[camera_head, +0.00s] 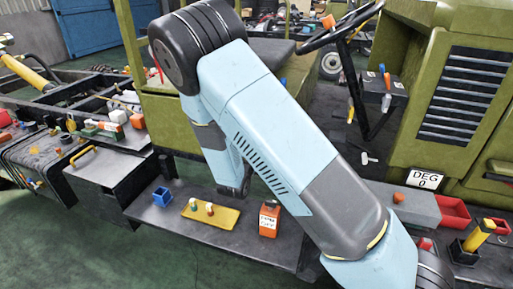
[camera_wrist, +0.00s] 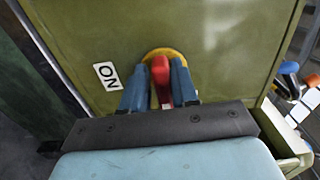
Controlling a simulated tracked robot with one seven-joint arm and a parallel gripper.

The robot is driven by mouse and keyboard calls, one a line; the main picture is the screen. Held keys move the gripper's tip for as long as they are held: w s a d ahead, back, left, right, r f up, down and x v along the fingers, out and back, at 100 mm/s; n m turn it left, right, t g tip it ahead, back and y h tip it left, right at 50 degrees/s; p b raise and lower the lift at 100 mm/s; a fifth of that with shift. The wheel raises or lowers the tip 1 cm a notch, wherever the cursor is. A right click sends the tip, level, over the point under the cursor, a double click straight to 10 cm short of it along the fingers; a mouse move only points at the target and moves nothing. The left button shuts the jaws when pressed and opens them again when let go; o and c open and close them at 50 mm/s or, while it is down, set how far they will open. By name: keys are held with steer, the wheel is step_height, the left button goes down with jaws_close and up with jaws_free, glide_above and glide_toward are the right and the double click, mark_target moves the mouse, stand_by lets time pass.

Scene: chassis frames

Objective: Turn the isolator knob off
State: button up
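The isolator knob (camera_wrist: 160,70) is red and sits on a yellow round plate (camera_wrist: 178,53) on an olive green panel (camera_wrist: 225,50) in the wrist view. Its handle runs roughly up and down in the picture. A white "ON" label (camera_wrist: 107,76) is on the panel to its left. My gripper (camera_wrist: 160,80) has its two blue fingers on either side of the knob, close together against it, and looks shut on it. The lower part of the knob is partly hidden between the fingers.
In the head view, a plate reading "DEG 0" (camera_head: 426,180) stands at the right. A low shelf holds a yellow tray (camera_head: 222,220), a blue box (camera_head: 162,197) and an orange box (camera_head: 268,222). A steering wheel (camera_head: 340,28) rises behind my arm.

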steer(key=shift+o, duration=1.4)
steer(key=v, duration=1.3)
steer(key=shift+s, duration=0.35)
